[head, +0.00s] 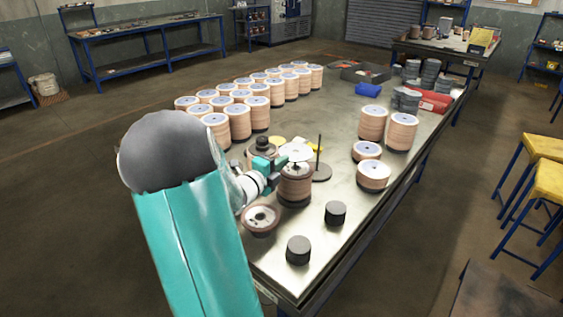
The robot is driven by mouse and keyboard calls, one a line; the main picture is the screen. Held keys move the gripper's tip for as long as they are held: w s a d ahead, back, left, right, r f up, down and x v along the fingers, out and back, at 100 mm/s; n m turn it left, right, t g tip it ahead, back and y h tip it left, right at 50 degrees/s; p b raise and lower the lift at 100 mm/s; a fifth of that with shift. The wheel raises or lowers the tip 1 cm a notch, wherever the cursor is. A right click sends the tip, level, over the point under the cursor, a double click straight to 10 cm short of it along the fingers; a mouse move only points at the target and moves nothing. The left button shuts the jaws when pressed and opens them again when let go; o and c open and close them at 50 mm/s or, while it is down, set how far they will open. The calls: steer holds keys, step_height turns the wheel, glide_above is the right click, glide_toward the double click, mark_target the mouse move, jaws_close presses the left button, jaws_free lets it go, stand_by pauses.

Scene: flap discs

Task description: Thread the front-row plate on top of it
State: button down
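My gripper (279,164), teal and white, is over the near part of the metal table, at the left side of a dark brown stack of discs (295,186). A thin pale round plate (297,151) shows just above that stack, close to my fingertips. I cannot tell whether the fingers touch or hold it. A thin dark upright post on a round base (321,172) stands just right of the stack. My arm hides part of the table's left edge.
Rows of pale orange stacks (238,121) fill the table's left and back. More stacks (373,176) stand on the right. Two dark cylinders (298,250) (335,213) stand near the front edge. A dark knobbed piece (262,147) stands behind my gripper.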

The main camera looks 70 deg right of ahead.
steer(key=shift+f, duration=1.45)
steer(key=shift+f, duration=1.15)
steer(key=c, duration=1.6)
jaws_free()
steer(key=shift+a, duration=0.1)
steer(key=shift+f, duration=0.1)
steer(key=shift+f, duration=0.1)
steer(key=shift+a, duration=0.1)
steer(key=v, duration=1.3)
steer(key=shift+w+a+r, duration=0.15)
steer(key=shift+a+r, duration=0.1)
steer(key=shift+r, duration=0.05)
